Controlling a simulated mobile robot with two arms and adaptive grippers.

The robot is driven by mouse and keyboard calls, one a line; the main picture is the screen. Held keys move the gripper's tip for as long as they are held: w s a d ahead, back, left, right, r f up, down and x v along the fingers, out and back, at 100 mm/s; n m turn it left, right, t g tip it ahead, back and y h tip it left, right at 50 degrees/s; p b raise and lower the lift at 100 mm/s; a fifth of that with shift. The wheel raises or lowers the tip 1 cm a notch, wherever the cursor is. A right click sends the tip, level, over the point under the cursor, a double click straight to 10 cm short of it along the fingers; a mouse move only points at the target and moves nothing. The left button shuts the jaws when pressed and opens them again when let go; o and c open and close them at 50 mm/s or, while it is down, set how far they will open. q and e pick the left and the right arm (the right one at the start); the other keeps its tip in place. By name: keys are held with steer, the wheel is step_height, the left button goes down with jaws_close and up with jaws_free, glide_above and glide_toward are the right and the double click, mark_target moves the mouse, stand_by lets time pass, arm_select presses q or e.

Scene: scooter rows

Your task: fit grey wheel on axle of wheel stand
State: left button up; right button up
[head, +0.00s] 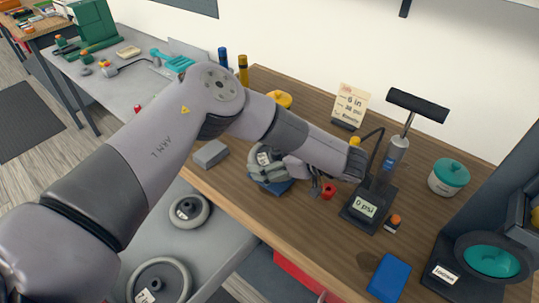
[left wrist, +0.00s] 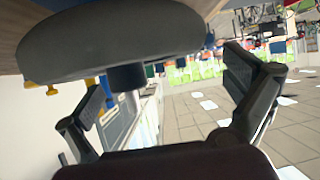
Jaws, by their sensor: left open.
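A grey wheel (head: 256,172) with a pale label lies at the blue base of the wheel stand (head: 280,187) on the wooden bench, partly hidden by my left gripper (head: 296,172). In the left wrist view the grey wheel (left wrist: 120,48) fills the upper left, seen edge-on. A short dark cylinder (left wrist: 128,76) sticks out of its middle; I cannot tell whether it is the axle or a hub. My left gripper also shows in the left wrist view (left wrist: 168,82), its fingers spread wide with nothing between them. My right gripper is not in view.
Two more wheels (head: 188,211) (head: 158,284) lie on the lower grey surface. The gauge (head: 366,207), pump (head: 396,155) and a red part (head: 328,191) stand right of the stand. A grey block (head: 210,153) is left. A blue box (head: 388,277) lies near the front edge.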

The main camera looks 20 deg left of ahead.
arm_select(q)
steer(key=shift+d, duration=0.1)
steer(key=v, duration=1.1)
steer(key=shift+d+r, duration=0.25)
steer(key=shift+d, duration=0.1)
steer(key=shift+s, duration=0.1)
